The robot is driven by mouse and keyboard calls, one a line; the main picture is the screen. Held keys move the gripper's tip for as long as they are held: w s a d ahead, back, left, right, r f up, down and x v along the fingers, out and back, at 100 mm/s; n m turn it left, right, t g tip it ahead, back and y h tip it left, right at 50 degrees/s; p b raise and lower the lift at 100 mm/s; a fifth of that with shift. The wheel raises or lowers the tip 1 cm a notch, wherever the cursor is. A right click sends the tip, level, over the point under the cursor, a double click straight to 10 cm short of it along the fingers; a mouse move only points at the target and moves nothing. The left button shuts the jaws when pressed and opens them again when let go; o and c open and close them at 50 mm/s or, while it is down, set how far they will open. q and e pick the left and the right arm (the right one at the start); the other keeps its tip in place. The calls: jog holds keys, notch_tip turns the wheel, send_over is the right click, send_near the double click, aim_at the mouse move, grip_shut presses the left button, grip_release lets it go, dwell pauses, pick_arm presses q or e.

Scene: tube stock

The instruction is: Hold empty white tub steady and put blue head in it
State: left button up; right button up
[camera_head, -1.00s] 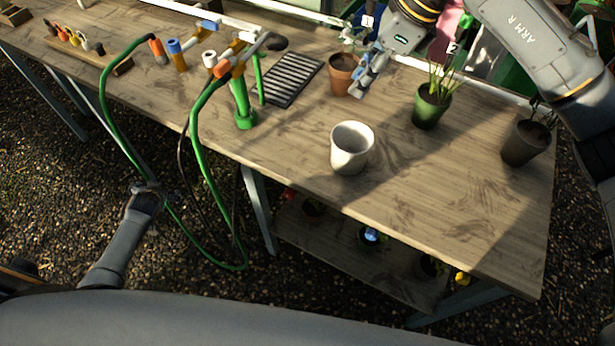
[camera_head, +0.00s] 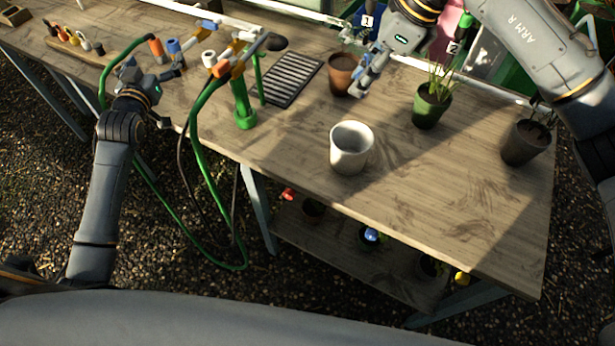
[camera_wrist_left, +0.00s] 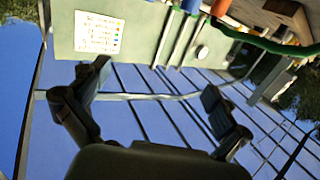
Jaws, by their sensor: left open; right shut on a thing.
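The white tub (camera_head: 338,160) stands upright on the wooden table in the head view, with nothing visible inside. My left gripper (camera_head: 150,69) is over the table's left part, near the hose and coloured tubes, well left of the tub. In the left wrist view it (camera_wrist_left: 157,80) is open with nothing between its fingers. My right gripper (camera_head: 362,82) is behind the tub, beside a terracotta pot (camera_head: 340,75). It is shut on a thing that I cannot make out. A blue-topped tube (camera_head: 174,46) stands at the back left; I cannot tell which item is the blue head.
A green hose (camera_head: 195,140) loops over the table's front edge. A dark slatted tray (camera_head: 290,80) lies near the back. A green plant pot (camera_head: 428,108) and a dark pot (camera_head: 524,143) stand at the right. The table in front of the tub is clear.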

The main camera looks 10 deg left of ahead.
pick_arm(q)
jog(key=s+d+r+n+t+h, duration=0.1)
jog(key=s+d+r+t+h, duration=0.15)
jog(key=d, duration=0.35)
jog(key=s+d+r+n+t+h, duration=0.1)
jog(key=s+d+r, duration=0.1)
jog(key=d+r, duration=0.35)
jog(key=m+g+h, duration=0.6)
jog(key=m+h, duration=0.3)
jog(key=m, duration=0.1)
send_near(361, 143)
jog(key=a, duration=0.7)
jog(key=w+a+r, duration=0.1)
jog(key=a, duration=0.2)
jog(key=shift+w+a+r, duration=0.1)
jog(key=shift+a, duration=0.2)
jog(key=s+d+m+h, duration=0.1)
jog(key=d, duration=0.1)
jog(key=s+d+f, duration=0.1)
jog(key=s, duration=0.1)
jog(key=s+d+m+g+h, duration=0.1)
jog(key=d, duration=0.1)
jog(key=shift+s+d+f+m+h, duration=0.3)
jog(key=shift+d+f+h, duration=0.05)
jog(key=shift+d+f, duration=0.05)
jog(key=x, duration=1.1)
jog(key=shift+w+d, duration=0.3)
jog(key=c, duration=1.2)
